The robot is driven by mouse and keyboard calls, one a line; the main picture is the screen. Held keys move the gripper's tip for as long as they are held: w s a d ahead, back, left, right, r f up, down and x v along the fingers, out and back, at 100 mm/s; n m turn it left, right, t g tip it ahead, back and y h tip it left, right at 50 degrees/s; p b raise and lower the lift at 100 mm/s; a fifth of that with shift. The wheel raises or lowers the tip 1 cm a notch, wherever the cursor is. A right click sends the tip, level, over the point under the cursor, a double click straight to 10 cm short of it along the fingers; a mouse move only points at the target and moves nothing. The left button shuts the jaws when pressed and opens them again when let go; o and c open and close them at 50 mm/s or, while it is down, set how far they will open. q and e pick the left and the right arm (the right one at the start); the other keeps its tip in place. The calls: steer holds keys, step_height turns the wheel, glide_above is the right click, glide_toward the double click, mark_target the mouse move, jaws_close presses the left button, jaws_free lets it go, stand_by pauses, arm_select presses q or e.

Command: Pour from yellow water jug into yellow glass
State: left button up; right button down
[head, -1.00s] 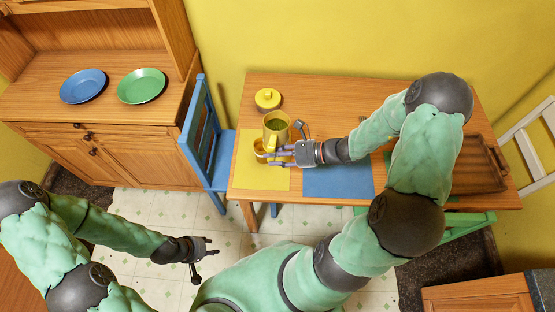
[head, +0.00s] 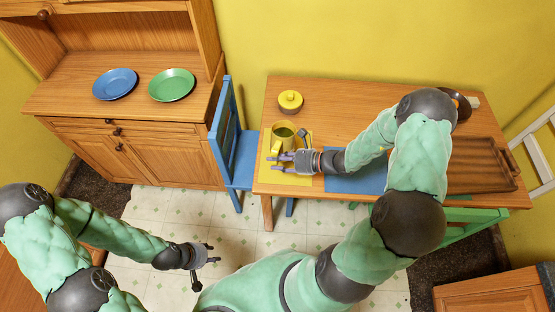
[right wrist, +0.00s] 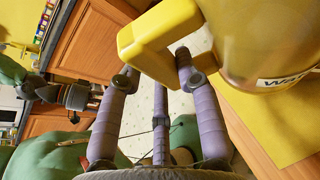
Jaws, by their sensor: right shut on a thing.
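The yellow water jug (head: 285,134) is above the yellow mat at the table's left end, with greenish liquid showing through its open top. My right gripper (head: 272,164) is shut on its handle. In the right wrist view, the solid yellow handle (right wrist: 150,42) is between my fingers and the see-through jug body (right wrist: 262,38) with part of a label is at the upper right. I cannot tell how far the jug is tilted. I cannot make out the yellow glass; the jug and gripper may hide it. My left gripper (head: 212,254) is open and empty over the floor.
A lidded yellow pot (head: 290,101) stands behind the jug. A blue mat (head: 355,184) lies to the right, and a wooden tray (head: 482,166) at the right end. A blue chair (head: 237,150) is at the table's left. Blue and green plates (head: 172,85) lie on the cupboard.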

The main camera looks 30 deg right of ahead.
steer(key=shift+f, duration=0.5)
steer(key=shift+w+d+r+p, duration=0.1)
steer(key=shift+r+p, duration=0.5)
steer(key=shift+r, duration=0.05)
steer(key=f+m+y+p, duration=0.1)
steer(key=m, duration=0.1)
steer(key=m+g+y+p, duration=0.1)
steer(key=shift+f+m+p, duration=0.35)
steer(key=shift+f+m, duration=0.05)
steer(key=shift+d+g, duration=0.1)
steer(key=shift+g, duration=0.2)
stand_by(0.9)
stand_by(1.2)
steer(key=shift+w+d+r+m+y+p, duration=0.35)
steer(key=shift+r+m+y+p, duration=0.2)
steer(key=shift+m+p, duration=0.35)
